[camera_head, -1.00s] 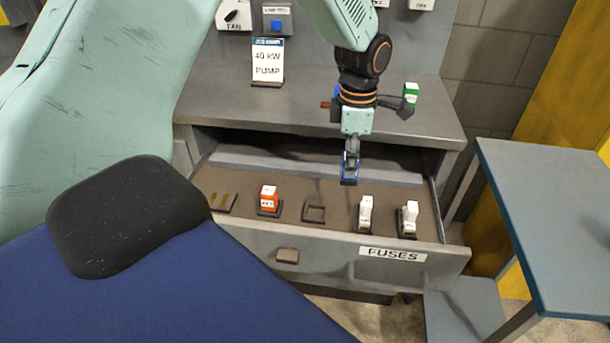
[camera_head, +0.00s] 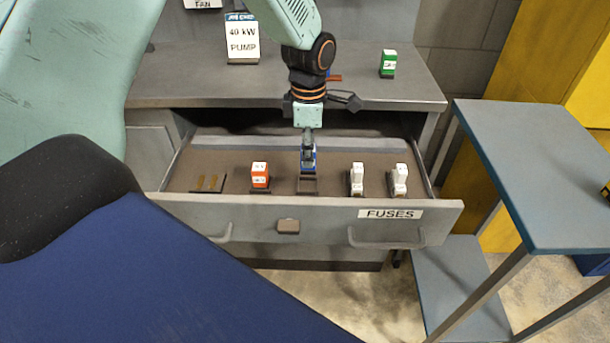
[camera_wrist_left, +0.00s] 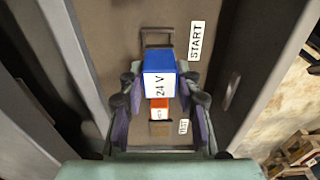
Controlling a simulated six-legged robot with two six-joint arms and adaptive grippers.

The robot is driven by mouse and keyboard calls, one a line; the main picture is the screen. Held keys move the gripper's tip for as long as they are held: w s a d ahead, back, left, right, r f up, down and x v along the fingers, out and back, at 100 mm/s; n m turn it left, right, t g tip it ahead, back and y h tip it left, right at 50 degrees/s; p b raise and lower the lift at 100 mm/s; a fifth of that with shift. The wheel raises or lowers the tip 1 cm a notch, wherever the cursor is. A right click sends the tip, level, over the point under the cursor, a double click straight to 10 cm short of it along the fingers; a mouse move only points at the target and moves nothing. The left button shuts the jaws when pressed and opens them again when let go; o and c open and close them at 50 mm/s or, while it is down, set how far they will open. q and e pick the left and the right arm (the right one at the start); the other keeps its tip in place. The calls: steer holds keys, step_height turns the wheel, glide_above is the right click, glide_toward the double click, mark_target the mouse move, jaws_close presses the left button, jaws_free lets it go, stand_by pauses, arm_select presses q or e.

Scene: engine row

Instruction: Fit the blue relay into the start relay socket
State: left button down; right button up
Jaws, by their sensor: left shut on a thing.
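My left gripper (camera_head: 308,153) is shut on the blue relay (camera_wrist_left: 160,82), which shows a white "24 V" label in the left wrist view. In the head view the gripper points down into the open drawer, directly at the start relay socket (camera_head: 307,186), a small dark frame. In the left wrist view the socket (camera_wrist_left: 157,36) shows partly, next to the "START" label (camera_wrist_left: 196,41); the relay hides the rest of it. The relay looks just above or at the socket; I cannot tell whether they touch. My right gripper is not in view.
In the drawer (camera_head: 270,211) an orange relay (camera_head: 260,176) and an empty base with brass strips (camera_head: 209,184) stand left of the socket, two white fuses (camera_head: 356,178) right. A green relay (camera_head: 388,64) stands on the counter. A grey table (camera_head: 540,165) is at right.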

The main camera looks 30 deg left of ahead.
arm_select(q)
steer(key=shift+w+a+f, duration=0.1)
steer(key=shift+w+f, duration=0.05)
steer(key=shift+f, duration=0.5)
steer(key=shift+w+a+f, duration=0.1)
steer(key=shift+w+f, duration=0.05)
steer(key=shift+f, duration=0.45)
steer(key=shift+a+f, duration=0.1)
steer(key=shift+f, duration=0.15)
steer(key=shift+s+f+b, duration=0.2)
steer(key=shift+f+b, duration=0.15)
steer(key=shift+s+d+f+b, duration=0.1)
steer(key=shift+d+f+b, duration=0.05)
steer(key=shift+f, duration=0.35)
steer(key=shift+d+f+b, duration=0.1)
steer(key=shift+f+b, duration=0.05)
steer(key=shift+f, duration=0.35)
steer(key=shift+a+f, duration=0.1)
steer(key=shift+f, duration=0.1)
steer(key=c, duration=1.3)
jaws_free()
steer(key=shift+w+a, duration=0.1)
steer(key=shift+w, duration=0.1)
steer(key=o, duration=0.4)
steer(key=shift+s+r, duration=0.15)
steer(key=shift+s, duration=0.05)
steer(key=shift+c, duration=0.2)
steer(key=shift+w, duration=0.15)
step_height(320, 180, up, 12)
steer(key=p, duration=0.3)
